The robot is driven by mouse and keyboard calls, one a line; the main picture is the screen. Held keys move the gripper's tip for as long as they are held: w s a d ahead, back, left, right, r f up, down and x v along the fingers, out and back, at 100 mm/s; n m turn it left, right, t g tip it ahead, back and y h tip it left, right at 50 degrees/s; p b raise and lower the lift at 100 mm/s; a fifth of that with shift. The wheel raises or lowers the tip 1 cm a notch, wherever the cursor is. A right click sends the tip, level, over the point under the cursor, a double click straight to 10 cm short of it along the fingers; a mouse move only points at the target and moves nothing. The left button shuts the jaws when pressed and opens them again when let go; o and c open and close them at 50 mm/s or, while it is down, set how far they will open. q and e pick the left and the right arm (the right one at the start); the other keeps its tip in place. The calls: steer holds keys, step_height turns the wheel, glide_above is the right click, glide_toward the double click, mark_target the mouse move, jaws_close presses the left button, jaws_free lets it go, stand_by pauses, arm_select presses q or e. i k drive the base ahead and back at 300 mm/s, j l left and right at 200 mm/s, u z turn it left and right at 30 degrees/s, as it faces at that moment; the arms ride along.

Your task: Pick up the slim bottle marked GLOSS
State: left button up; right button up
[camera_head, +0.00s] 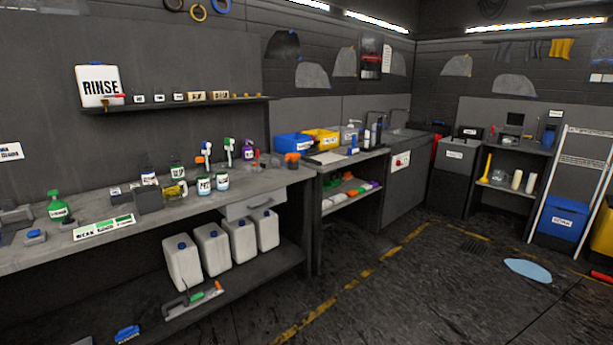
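I cannot read the word GLOSS on any bottle here. Slim dark bottles with pale tops (367,137) stand on the far counter beside the sink; their labels are too small to read. A green spray bottle (58,207) stands at the left of the bench. A purple bottle (248,150) stands toward its back. Neither of my grippers is in view.
The grey workbench (150,222) runs along the left wall, with white jugs (184,263) on its lower shelf. A wall shelf (170,104) holds a RINSE jug (99,86). Blue (293,143) and yellow (321,138) bins sit on the far counter. The floor (440,290) is mostly open.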

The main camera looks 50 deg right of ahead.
mark_target(221, 178)
steer(key=l+z, duration=0.4)
steer(key=l, duration=2.1)
steer(key=i+j+z, duration=0.1)
steer(key=z, duration=0.4)
steer(key=i+j+z, duration=0.15)
steer(key=z, duration=0.3)
steer(key=i+j+z, duration=0.1)
steer(key=j+z, duration=0.2)
steer(key=z, duration=0.2)
